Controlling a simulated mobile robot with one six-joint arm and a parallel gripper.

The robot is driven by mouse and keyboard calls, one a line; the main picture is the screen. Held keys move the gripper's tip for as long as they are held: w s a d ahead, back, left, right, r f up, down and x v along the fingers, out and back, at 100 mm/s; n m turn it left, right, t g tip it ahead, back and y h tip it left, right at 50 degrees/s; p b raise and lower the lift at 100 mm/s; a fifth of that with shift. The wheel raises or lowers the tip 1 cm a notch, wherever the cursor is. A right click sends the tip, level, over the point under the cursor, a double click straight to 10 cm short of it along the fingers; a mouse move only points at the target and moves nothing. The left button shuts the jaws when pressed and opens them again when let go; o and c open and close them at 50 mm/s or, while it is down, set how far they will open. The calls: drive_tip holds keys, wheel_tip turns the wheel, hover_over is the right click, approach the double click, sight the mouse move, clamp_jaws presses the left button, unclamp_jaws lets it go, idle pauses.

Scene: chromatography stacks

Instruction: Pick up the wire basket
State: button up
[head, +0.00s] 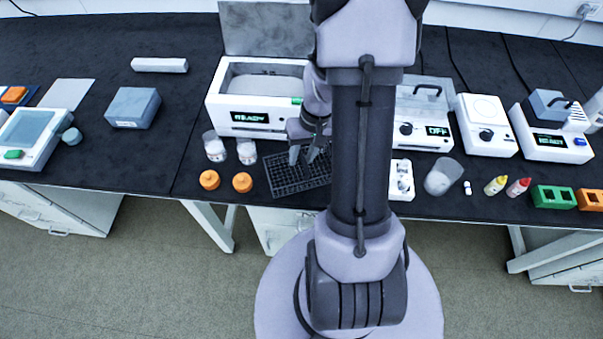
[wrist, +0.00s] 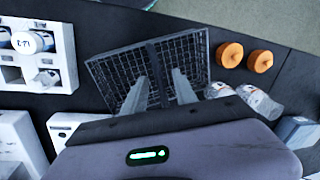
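The wire basket (head: 284,184) is a dark, shallow mesh tray on the black bench, left of my arm in the head view. In the wrist view the basket (wrist: 112,76) lies under my fingers, with a darker bar across its middle. My gripper (head: 304,157) points down over the basket. In the wrist view my gripper (wrist: 158,76) has its two fingers apart, one on each side of the middle bar, with visible gaps. I cannot tell how deep the fingertips reach. My arm hides part of the bench right of the basket.
Two orange caps (head: 209,180) and two clear jars (head: 246,151) stand left of the basket. A white instrument (head: 245,107) stands behind it. A white holder (head: 401,180) and a clear beaker (head: 443,177) are to the right. The bench's front edge is close.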

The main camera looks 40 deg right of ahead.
drive_tip(key=shift+w+f, duration=0.1)
drive_tip(key=shift+f, duration=0.4)
drive_tip(key=shift+a+r, duration=0.1)
drive_tip(key=shift+r, duration=0.05)
drive_tip(key=shift+c, duration=0.6)
clamp_jaws()
